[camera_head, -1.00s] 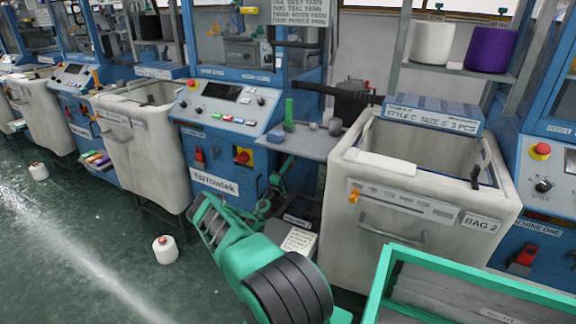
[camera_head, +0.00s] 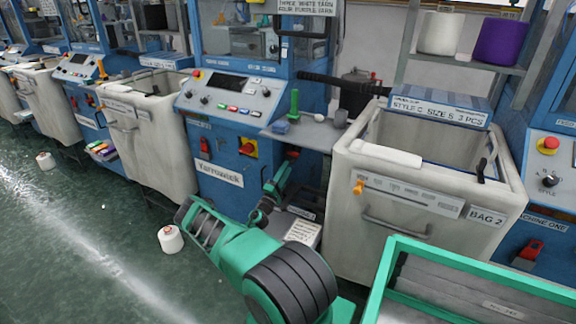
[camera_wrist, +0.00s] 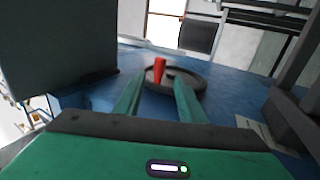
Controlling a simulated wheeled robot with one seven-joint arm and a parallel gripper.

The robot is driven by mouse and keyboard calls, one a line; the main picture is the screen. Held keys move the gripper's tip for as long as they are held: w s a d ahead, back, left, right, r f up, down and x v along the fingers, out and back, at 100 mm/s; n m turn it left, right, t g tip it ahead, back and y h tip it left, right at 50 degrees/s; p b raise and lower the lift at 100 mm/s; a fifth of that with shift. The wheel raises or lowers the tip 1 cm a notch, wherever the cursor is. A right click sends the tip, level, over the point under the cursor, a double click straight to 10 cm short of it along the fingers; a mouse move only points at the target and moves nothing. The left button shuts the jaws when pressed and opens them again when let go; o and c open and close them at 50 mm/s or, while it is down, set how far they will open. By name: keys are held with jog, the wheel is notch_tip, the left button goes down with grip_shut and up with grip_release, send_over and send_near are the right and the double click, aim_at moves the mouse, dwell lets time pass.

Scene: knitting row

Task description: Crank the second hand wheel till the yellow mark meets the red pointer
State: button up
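The dark round hand wheel (camera_wrist: 188,80) stands out from a blue machine panel in the wrist view. A red upright peg (camera_wrist: 159,69) is on its left side, looking like the crank handle. My gripper (camera_wrist: 161,78) has its two green fingers apart, one on each side of the red peg's line; I cannot tell whether they touch it. In the head view my gripper (camera_head: 284,170) is low before the blue machine, under the grey shelf, near a small red part (camera_head: 292,154). I cannot make out the yellow mark or the red pointer.
A white bin marked BAG 2 (camera_head: 432,206) stands right of my arm, with a green-rimmed crate (camera_head: 482,252) in front. A grey shelf (camera_head: 312,136) juts out above my gripper. A white yarn cone (camera_head: 170,239) is on the open floor at left.

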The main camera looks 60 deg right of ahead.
jog(key=shift+a+f, duration=0.35)
jog(key=shift+a, duration=0.3)
jog(key=shift+w+d+r, duration=0.1)
jog(key=shift+r, duration=0.15)
jog(key=c, duration=0.8)
jog(key=r+m+y, duration=0.1)
jog(key=r+m, duration=0.1)
jog(key=m, duration=0.1)
jog(key=r+m+y, duration=0.1)
jog(key=r+m, duration=0.2)
jog(key=w+d+r+m+g+y, duration=0.1)
jog(key=r+m, duration=0.2)
jog(key=shift+r, duration=0.1)
grip_shut()
jog(key=a+r+m+t+y, duration=0.1)
jog(key=a+r+m+y, duration=0.35)
jog(key=m, duration=0.45)
jog(key=d+f, duration=0.5)
jog(key=d, duration=0.5)
jog(key=shift+s+f+h, duration=0.25)
jog(key=shift+h, duration=0.1)
